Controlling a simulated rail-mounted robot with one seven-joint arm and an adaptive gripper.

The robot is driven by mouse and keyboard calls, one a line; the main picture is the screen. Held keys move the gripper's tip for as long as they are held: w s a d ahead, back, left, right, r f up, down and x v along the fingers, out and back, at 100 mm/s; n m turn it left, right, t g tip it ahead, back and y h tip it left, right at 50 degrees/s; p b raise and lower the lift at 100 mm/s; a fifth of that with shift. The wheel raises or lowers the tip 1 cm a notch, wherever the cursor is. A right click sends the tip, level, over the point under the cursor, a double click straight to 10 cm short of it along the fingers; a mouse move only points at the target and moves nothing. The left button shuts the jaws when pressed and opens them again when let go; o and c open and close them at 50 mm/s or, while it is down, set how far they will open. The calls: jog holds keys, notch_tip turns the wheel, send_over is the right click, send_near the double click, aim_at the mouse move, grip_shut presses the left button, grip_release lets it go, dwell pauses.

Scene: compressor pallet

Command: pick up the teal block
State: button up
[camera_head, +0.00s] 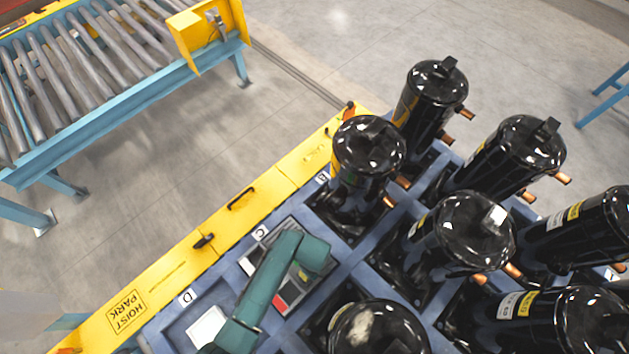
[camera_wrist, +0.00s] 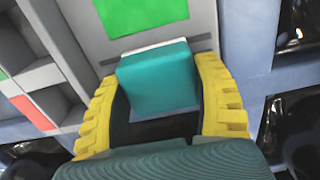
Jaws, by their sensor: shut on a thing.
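The teal block (camera_wrist: 158,76) sits between the two yellow ridged fingers of my gripper (camera_wrist: 160,84) in the wrist view. The fingers are closed on its left and right sides. A white strip shows along the block's far edge, over a grey tray (camera_wrist: 100,45). I cannot tell whether the block is clear of the tray. In the head view my teal arm reaches over the grey tray (camera_head: 294,306), and the block and fingers are hidden.
Green squares (camera_wrist: 140,14) and a red patch (camera_wrist: 32,112) mark the tray. Black compressors (camera_head: 368,150) with copper stubs stand close by on the blue pallet. A yellow rail (camera_head: 215,225) edges the pallet. A roller conveyor (camera_head: 85,70) stands beyond open floor.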

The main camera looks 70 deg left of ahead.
notch_tip(320, 180, up, 10)
jog(key=shift+r+p, duration=0.1)
jog(key=shift+p, duration=1.05)
